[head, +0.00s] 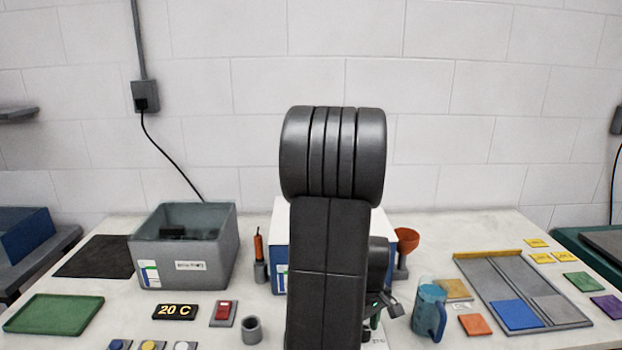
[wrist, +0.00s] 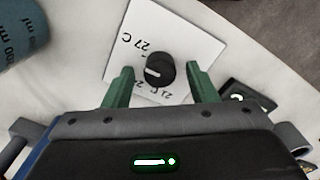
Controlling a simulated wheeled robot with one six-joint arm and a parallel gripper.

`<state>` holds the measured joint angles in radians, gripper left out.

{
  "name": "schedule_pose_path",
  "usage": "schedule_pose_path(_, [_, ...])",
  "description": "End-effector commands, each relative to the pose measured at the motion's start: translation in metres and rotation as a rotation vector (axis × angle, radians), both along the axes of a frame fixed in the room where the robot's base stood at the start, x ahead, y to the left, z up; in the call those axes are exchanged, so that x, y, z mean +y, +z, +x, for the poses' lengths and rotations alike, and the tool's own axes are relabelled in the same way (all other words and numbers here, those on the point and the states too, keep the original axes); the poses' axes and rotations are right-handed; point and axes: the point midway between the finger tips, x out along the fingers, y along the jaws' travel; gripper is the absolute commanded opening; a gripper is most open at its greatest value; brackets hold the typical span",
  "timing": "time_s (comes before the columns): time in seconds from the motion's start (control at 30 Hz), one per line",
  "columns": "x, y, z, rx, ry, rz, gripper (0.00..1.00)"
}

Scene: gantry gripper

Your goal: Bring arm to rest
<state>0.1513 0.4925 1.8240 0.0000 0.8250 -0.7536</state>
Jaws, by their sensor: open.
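My gripper (wrist: 163,88) is open in the wrist view, its two green fingers apart. A black knob (wrist: 160,70) on a white dial plate (wrist: 165,35) marked with temperatures shows between and just beyond the fingertips. I cannot tell how high the fingers are above the plate. No object is held. In the head view my arm stands upright in the middle and hides most of the gripper, the dial and part of the white and blue box (head: 281,255) behind it.
A grey bin (head: 185,268), a display reading 20 C (head: 175,311) and a red switch (head: 223,313) stand left of my arm. A blue jug (head: 430,310), an orange funnel (head: 406,240) and a grey tray with coloured tiles (head: 490,275) are on the right.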

Motion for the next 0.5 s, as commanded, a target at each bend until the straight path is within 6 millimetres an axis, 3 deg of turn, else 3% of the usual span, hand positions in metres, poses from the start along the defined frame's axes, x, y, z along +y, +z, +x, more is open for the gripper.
schedule_pose_path(0.2, [0.0003,0.0,-0.0002,0.0,0.14,0.0,0.52])
schedule_pose_path(0.5, [0.0004,0.0,-0.0004,0.0,0.215,0.0,0.52])
